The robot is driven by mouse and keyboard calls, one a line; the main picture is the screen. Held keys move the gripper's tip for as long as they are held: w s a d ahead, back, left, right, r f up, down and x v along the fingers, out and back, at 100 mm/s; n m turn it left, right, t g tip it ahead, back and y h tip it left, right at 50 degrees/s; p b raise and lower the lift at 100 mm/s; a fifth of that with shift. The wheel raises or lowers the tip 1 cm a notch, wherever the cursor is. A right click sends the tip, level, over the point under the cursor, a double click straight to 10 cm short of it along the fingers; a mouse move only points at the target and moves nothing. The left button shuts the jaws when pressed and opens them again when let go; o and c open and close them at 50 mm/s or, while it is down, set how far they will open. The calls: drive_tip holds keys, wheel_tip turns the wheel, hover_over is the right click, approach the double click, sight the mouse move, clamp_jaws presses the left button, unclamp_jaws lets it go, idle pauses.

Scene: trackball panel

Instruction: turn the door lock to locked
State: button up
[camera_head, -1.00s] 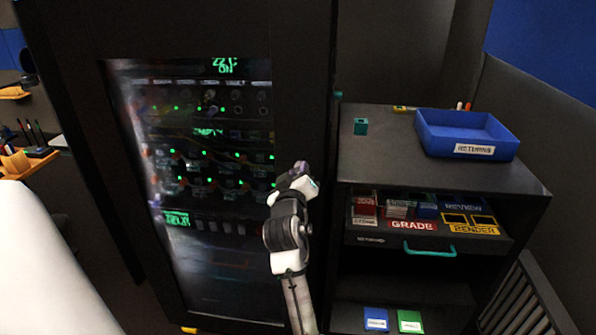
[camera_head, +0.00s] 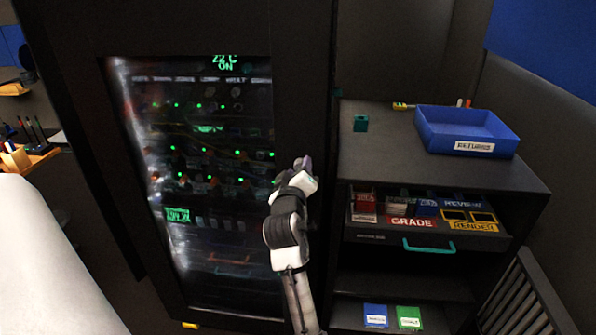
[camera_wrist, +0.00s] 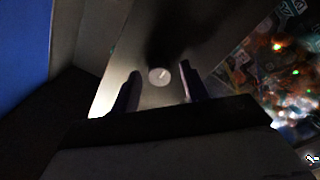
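The dark cabinet door (camera_head: 304,80) has a large glass pane showing rows of green lights and a lit display. In the wrist view the door lock (camera_wrist: 159,76) is a small round pale disc with a thin slot or mark on the door's frame. My gripper (camera_wrist: 160,88) is open, with its two dark fingers on either side of the lock in that view. They look short of it, though the exact gap is unclear. In the head view my gripper (camera_head: 303,165) is at the door's right frame and hides the lock.
A slatted grey piece (camera_head: 520,295) stands at lower right.

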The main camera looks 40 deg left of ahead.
drive_tip(key=b+v, duration=0.3)
drive_tip(key=v, duration=1.1)
drive_tip(key=shift+b, duration=0.4)
drive_tip(key=shift+a, duration=0.15)
